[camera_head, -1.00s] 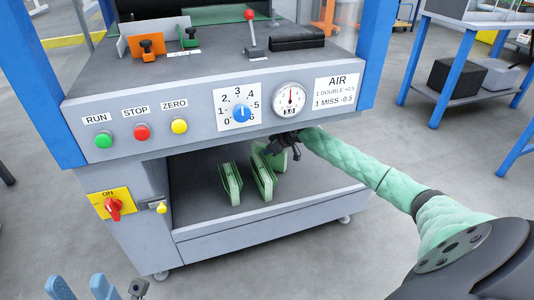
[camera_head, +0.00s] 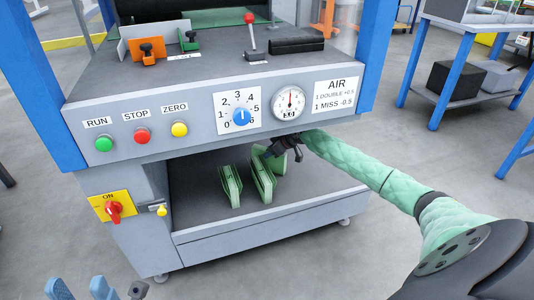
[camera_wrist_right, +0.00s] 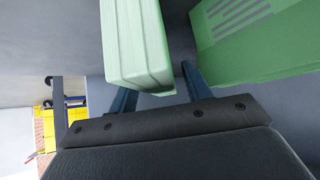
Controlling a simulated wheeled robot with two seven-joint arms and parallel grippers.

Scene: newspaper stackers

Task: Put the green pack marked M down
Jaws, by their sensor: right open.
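Several green packs stand on edge on the machine's lower shelf in the head view: a left one (camera_head: 231,186) and a right-hand group (camera_head: 262,180). No M mark can be read. My right gripper (camera_head: 276,151) is at the top of the right-hand group. In the right wrist view its blue fingers (camera_wrist_right: 160,92) are apart. One green pack (camera_wrist_right: 137,45) stands over and beside the left finger, and a striped green pack (camera_wrist_right: 255,40) is right of the right finger. Contact cannot be told. My left gripper (camera_head: 80,288) is at the bottom left, fingers apart and empty.
The shelf (camera_head: 310,193) is bare to the right of the packs. The machine's control panel (camera_head: 200,122) overhangs it, just above my right gripper. A yellow switch plate (camera_head: 122,196) is at the left. A blue-legged table (camera_head: 450,85) stands at the right.

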